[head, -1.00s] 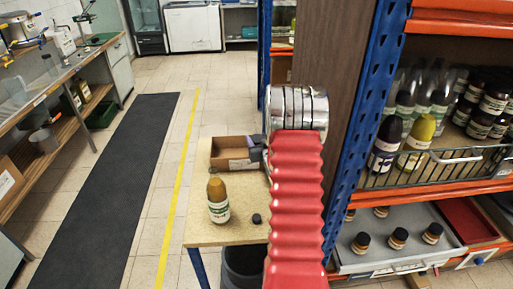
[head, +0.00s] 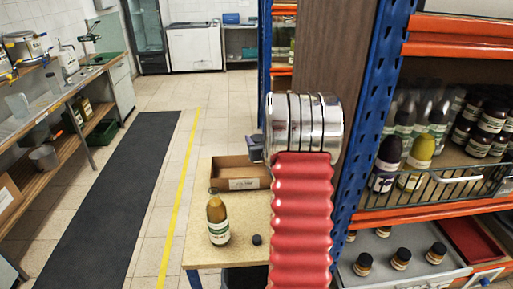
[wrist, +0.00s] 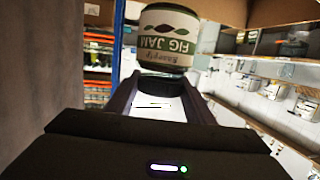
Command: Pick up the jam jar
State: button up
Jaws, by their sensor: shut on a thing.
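The jam jar (wrist: 170,38) shows upside down in the wrist view, with a white label reading FIG JAM and a dark lid. My gripper (wrist: 158,88) is shut on it at the dark lid, between the two fingers. In the head view my gripper (head: 255,148) shows only as a small dark part beside my arm's silver joint. The jar is hidden there.
A small table (head: 203,252) holds an open brown box (head: 240,184), an amber bottle (head: 217,222) and a small dark cap (head: 257,240). A blue-posted shelf (head: 372,95) with jars and bottles stands close on the right. The floor left of the table is clear.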

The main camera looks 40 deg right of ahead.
jog(key=shift+r, duration=0.35)
dwell(0.3)
